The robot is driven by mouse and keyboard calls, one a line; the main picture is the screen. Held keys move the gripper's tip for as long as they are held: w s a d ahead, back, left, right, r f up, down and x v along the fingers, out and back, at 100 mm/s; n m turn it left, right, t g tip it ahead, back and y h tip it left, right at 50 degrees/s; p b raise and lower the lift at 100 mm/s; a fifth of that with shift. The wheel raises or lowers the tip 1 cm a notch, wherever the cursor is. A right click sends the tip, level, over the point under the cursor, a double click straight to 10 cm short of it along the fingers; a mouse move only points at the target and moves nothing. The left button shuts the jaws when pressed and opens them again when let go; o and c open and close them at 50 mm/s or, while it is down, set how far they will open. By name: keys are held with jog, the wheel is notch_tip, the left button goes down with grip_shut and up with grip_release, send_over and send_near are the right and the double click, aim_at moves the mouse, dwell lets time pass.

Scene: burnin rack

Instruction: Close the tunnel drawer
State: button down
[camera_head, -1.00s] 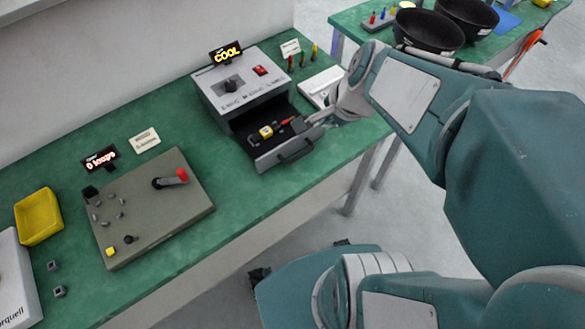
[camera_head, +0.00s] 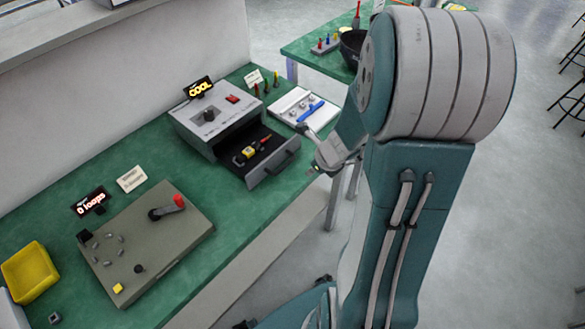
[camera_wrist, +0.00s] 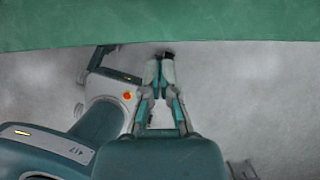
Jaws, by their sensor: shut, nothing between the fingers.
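The tunnel drawer (camera_head: 272,168) sticks out open from the grey box (camera_head: 222,122) on the green bench in the head view. A yellow item (camera_head: 245,155) and a small red-tipped tool lie inside it. Its dark handle (camera_head: 280,160) is on the front face. My gripper (camera_head: 313,169) is to the right of the drawer front, near the bench's front edge, and appears apart from it. In the wrist view my gripper (camera_wrist: 166,56) is shut and empty, its tips just short of the green bench edge. The drawer does not show in the wrist view.
A "COOL" sign (camera_head: 198,87) stands on the box. A grey panel with a red-knobbed lever (camera_head: 179,201) and a yellow bin (camera_head: 28,271) are to the left. Open floor lies before the bench.

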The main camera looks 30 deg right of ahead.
jog(key=x, duration=0.5)
jog(key=shift+w+a+f, duration=0.1)
jog(key=shift+a+f, duration=0.15)
jog(key=shift+a, duration=0.2)
jog(key=shift+w+a+r, duration=0.1)
jog(key=shift+w+r, duration=0.05)
jog(key=shift+w, duration=0.95)
jog(key=shift+w+a+r, duration=0.1)
jog(key=shift+w, duration=0.3)
jog(key=shift+w+a+r, duration=0.15)
jog(key=shift+w+a, duration=0.25)
jog(key=shift+a, duration=0.2)
jog(key=shift+d, duration=0.15)
jog(key=shift+w, duration=0.1)
